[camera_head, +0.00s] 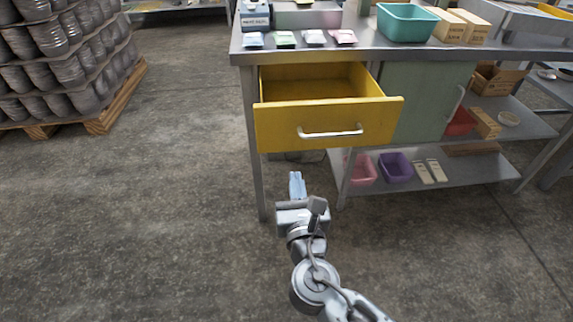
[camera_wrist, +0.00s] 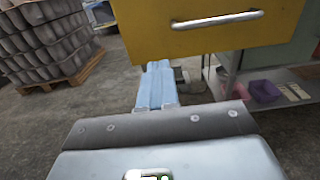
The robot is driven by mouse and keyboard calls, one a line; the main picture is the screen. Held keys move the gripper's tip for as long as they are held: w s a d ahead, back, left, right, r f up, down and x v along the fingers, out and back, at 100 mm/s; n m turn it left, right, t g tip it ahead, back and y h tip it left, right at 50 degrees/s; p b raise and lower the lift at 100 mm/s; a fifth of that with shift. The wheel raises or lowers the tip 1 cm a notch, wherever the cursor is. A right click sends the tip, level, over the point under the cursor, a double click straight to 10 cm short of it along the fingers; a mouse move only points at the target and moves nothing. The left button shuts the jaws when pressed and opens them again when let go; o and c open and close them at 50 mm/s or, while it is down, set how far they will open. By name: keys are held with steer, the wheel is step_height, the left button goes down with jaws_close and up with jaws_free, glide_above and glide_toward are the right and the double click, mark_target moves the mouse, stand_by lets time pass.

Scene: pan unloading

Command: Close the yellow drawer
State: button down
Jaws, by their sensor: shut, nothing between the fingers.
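The yellow drawer (camera_head: 283,131) is pulled out from under the metal workbench, and its inside looks empty. Its front has a silver bar handle (camera_head: 330,132). The drawer front (camera_wrist: 243,37) also fills the top of the wrist view, with the handle (camera_wrist: 217,20) near the upper edge. My gripper (camera_head: 296,184) is in front of and below the drawer front, left of the handle, apart from it as far as I can tell. Its blue fingers (camera_wrist: 156,85) are together and empty, pointing toward the bench.
The workbench top (camera_head: 350,45) holds a teal bin (camera_head: 407,23), small packets and cardboard boxes. A green cabinet door (camera_head: 422,100) is right of the drawer. A lower shelf holds a pink bin (camera_head: 362,170) and a purple bin (camera_head: 396,167). Floor left of the bench is clear up to a loaded pallet (camera_head: 103,118).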

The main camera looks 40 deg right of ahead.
mark_target(288, 134)
steer(key=x, duration=1.3)
steer(key=shift+w+d, duration=0.25)
steer(key=shift+w+d, duration=0.15)
steer(key=shift+w, duration=0.05)
steer(key=b+x, duration=0.5)
steer(key=x, duration=1.5)
steer(key=shift+w+d+f, duration=0.15)
steer(key=shift+d+f, duration=0.05)
steer(key=shift+d, duration=0.05)
steer(key=shift+w+d+r, duration=0.1)
steer(key=shift+w+d, duration=0.2)
steer(key=shift+w, duration=0.2)
steer(key=shift+r, duration=0.15)
steer(key=shift+d+r, duration=0.1)
